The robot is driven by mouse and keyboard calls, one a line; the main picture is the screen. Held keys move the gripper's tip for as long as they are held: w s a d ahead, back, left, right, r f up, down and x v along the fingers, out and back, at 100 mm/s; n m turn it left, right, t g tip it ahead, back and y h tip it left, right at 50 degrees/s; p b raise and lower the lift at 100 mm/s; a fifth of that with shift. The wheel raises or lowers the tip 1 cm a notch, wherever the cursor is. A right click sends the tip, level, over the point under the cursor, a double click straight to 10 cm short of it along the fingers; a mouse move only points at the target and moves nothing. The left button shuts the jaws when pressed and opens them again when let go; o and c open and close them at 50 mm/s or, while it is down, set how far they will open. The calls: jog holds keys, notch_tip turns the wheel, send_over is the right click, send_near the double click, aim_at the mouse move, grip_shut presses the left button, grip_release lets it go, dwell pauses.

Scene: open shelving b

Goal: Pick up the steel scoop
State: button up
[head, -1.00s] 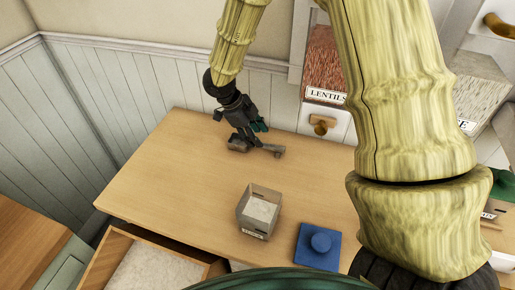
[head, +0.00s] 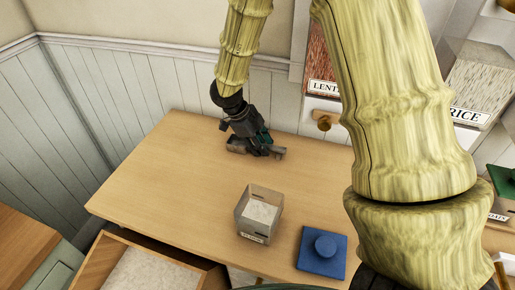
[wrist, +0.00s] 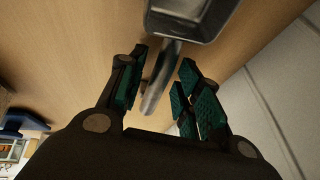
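The steel scoop (head: 238,146) lies on the wooden counter (head: 165,185) towards the back. In the wrist view its square grey bowl (wrist: 190,10) is at the top, and its curved handle (wrist: 158,88) reaches down between the fingers. My gripper (head: 258,146) is low over the scoop in the head view. In the wrist view my gripper (wrist: 160,90) is open, with green pads on either side of the handle. Gaps show between the pads and the handle. The handle is partly hidden by the gripper in the head view.
A small grey labelled box (head: 258,215) and a blue lid with a knob (head: 322,250) stand at the counter's front. Lentil (head: 318,70) and rice (head: 478,90) bins are at the back right. An open drawer (head: 150,265) is at the front left. The counter's left side is clear.

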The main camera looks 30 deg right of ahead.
grip_shut()
jog(key=shift+r, duration=0.1)
notch_tip(320, 180, up, 3)
jog(key=p, duration=0.3)
jog(key=shift+r+p, duration=0.15)
jog(key=shift+p, duration=0.2)
jog(key=shift+w+a+r+p, duration=0.1)
jog(key=shift+a+r+p, duration=0.15)
jog(key=shift+p, duration=0.1)
jog(key=w+a+p, duration=0.1)
jog(key=w+a, duration=0.1)
jog(key=a, duration=0.3)
jog(key=w+a+p, duration=0.1)
jog(key=w+a, duration=0.1)
jog(key=a, duration=0.3)
jog(key=w+a+p, duration=0.1)
jog(key=w+a, duration=0.2)
jog(key=a, duration=0.3)
jog(key=shift+f, duration=0.25)
